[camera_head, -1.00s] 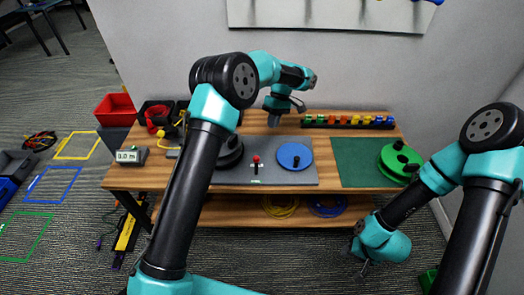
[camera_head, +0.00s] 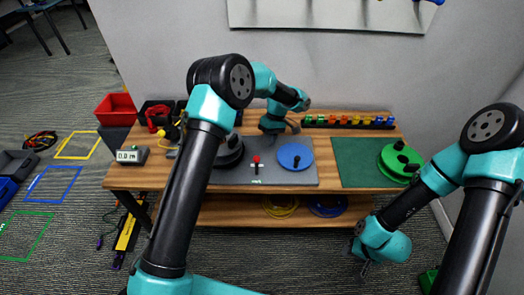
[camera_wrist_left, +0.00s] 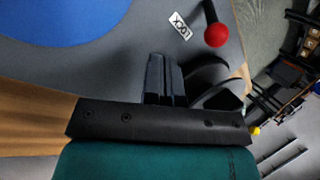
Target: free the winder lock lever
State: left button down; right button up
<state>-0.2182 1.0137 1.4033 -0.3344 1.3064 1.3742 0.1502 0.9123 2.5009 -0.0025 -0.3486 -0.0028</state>
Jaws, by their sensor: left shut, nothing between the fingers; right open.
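The winder lock lever has a red ball knob (camera_head: 256,158) on a dark stem and stands on the grey mat (camera_head: 225,181) between a black drum (camera_head: 230,153) and a blue disc (camera_head: 295,156). In the left wrist view, the red knob (camera_wrist_left: 216,35) is at upper right beside a white LOCK label (camera_wrist_left: 180,25). My left gripper (camera_wrist_left: 163,62) is shut and empty, apart from the lever; its fingertips lie left of and below the knob in that view. My right gripper (camera_head: 366,268) is open and empty, low in front of the table's right side.
A green mat with a green reel (camera_head: 400,161) is at the right. A row of coloured pieces (camera_head: 350,121) stands at the back. A 0.0 m meter (camera_head: 131,155) and red bin (camera_head: 115,106) are at the left. Cable coils lie on the lower shelf.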

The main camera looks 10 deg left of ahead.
aim_at(257, 166)
pick_arm(q)
jog(key=x, duration=0.2)
jog(key=shift+s+a+f, duration=0.1)
jog(key=shift+s+a, duration=0.1)
jog(key=shift+s, duration=0.15)
jog(key=shift+s+a, duration=0.3)
jog(key=shift+s, duration=0.6)
jog(key=shift+s+a+r, duration=0.25)
jog(key=shift+s+r, duration=0.1)
jog(key=shift+s, duration=0.35)
